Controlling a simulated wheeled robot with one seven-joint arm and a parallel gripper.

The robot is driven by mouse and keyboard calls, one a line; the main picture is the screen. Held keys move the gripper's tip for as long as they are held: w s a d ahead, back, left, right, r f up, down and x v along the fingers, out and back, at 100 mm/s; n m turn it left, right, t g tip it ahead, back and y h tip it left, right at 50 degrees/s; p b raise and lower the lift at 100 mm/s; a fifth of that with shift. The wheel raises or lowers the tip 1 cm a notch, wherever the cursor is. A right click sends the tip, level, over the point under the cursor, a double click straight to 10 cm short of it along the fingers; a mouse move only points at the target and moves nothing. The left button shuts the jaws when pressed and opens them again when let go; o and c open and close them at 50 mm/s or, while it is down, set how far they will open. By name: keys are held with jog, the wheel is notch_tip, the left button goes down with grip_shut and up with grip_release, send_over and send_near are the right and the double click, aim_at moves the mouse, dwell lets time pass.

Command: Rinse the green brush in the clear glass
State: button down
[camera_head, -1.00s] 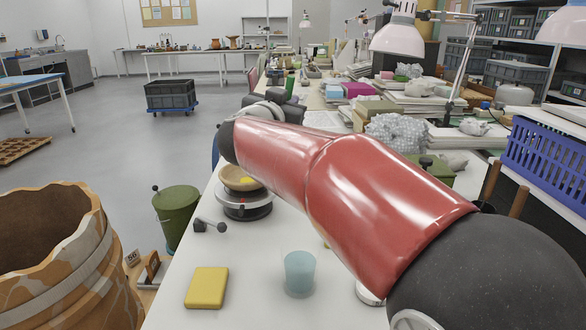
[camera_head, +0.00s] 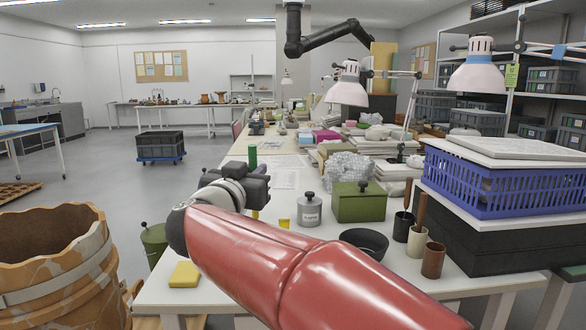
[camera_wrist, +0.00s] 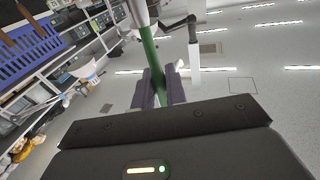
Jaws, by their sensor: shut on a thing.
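My gripper (camera_wrist: 158,82) is shut on the green brush (camera_wrist: 151,50); in the wrist view the dark fingers stand either side of its green handle. A pale part of the brush shows at the top edge there, and its far end is out of view. In the head view my gripper (camera_head: 245,180) is held above the left part of the table, partly behind my arm. A small green upright piece shows just above it; I cannot tell if this is the brush. The clear glass is not visible now; my red arm covers much of the near table.
A yellow sponge (camera_head: 184,274) lies at the near left table edge. A grey lidded jar (camera_head: 309,210), a green box (camera_head: 358,202), a dark bowl (camera_head: 365,240) and small pots (camera_head: 417,242) stand right of my arm. A blue crate (camera_head: 495,185) is at the right.

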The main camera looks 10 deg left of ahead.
jog(key=shift+s+f, duration=0.1)
jog(key=shift+s, duration=0.05)
jog(key=shift+a+f+b, duration=0.1)
jog(key=shift+f+b, duration=0.4)
jog(key=shift+b, duration=0.2)
notch_tip(320, 180, down, 11)
jog(key=b, duration=0.7)
jog(key=shift+b, duration=0.35)
jog(key=shift+r, duration=0.15)
